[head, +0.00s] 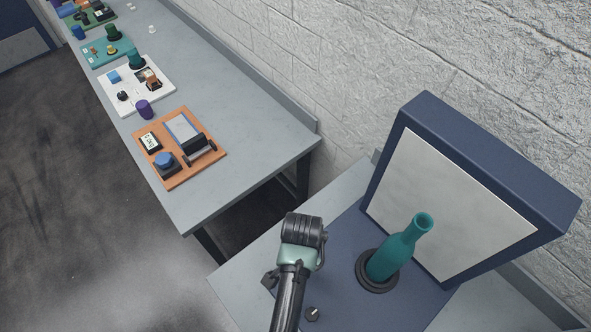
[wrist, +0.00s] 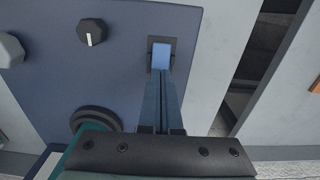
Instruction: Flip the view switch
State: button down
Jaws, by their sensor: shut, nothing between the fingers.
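In the wrist view, a light-blue rocker switch (wrist: 161,56) sits in a dark frame near the edge of the navy panel (wrist: 125,70). It is the only switch I see. My gripper (wrist: 158,76) is shut and empty, its fingertips right at the near edge of the switch; I cannot tell whether they touch it. In the head view my arm's end (head: 302,230) is over the panel's left side and hides the switch and the fingers.
A dark knob with a white mark (wrist: 91,33) and a grey knob (wrist: 11,49) stand on the panel. A navy-framed pale board (head: 450,205) rises behind the bottle. A separate grey table (head: 235,150) holds an orange tray (head: 212,160) and other trays.

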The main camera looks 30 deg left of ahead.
jog(key=shift+f+b, duration=0.65)
jog(key=shift+f, duration=0.35)
dwell(0.5)
notch_tip(320, 180, up, 7)
jog(key=p, duration=0.7)
jog(key=shift+r+p, duration=0.1)
jog(key=shift+p, duration=0.2)
dwell(0.3)
